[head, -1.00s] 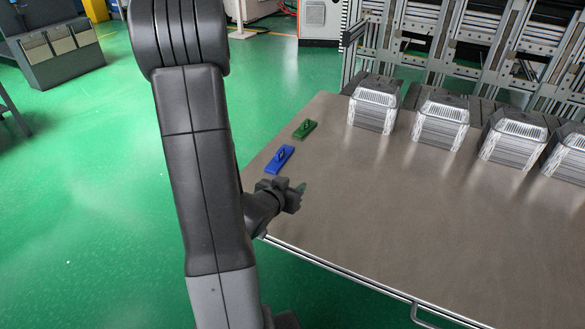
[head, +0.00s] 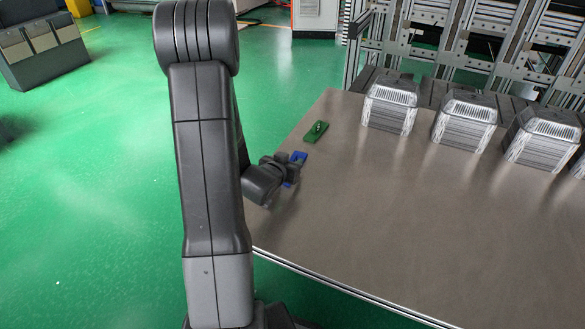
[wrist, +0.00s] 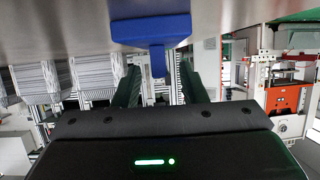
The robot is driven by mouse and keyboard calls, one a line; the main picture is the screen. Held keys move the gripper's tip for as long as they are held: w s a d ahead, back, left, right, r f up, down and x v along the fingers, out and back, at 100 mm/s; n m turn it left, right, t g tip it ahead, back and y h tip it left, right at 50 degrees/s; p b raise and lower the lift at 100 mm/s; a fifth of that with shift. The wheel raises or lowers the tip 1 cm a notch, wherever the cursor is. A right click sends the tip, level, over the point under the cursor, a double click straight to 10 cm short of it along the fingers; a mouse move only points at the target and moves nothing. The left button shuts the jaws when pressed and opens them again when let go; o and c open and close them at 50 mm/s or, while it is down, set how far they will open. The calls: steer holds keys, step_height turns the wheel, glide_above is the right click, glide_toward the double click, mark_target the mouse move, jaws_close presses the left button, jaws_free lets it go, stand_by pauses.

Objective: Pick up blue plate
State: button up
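The blue plate (head: 299,157) lies flat near the left edge of the table, partly hidden behind my gripper (head: 287,171) in the head view. In the wrist view, which appears upside down, the blue plate (wrist: 150,29) is at the top, with its upright blue handle pointing down in the picture. My gripper (wrist: 160,85) is open, with dark green fingers to the left and right. The handle shows in the gap between the fingers. I cannot tell how deep it sits between them, and no contact is visible.
A green plate (head: 316,131) with a similar handle lies just beyond the blue one. The metal table (head: 400,220) is bare in front and to the right. Several stacks of foil trays (head: 391,105) stand along the back, before a metal rack (head: 480,40).

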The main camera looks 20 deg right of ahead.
jaws_close()
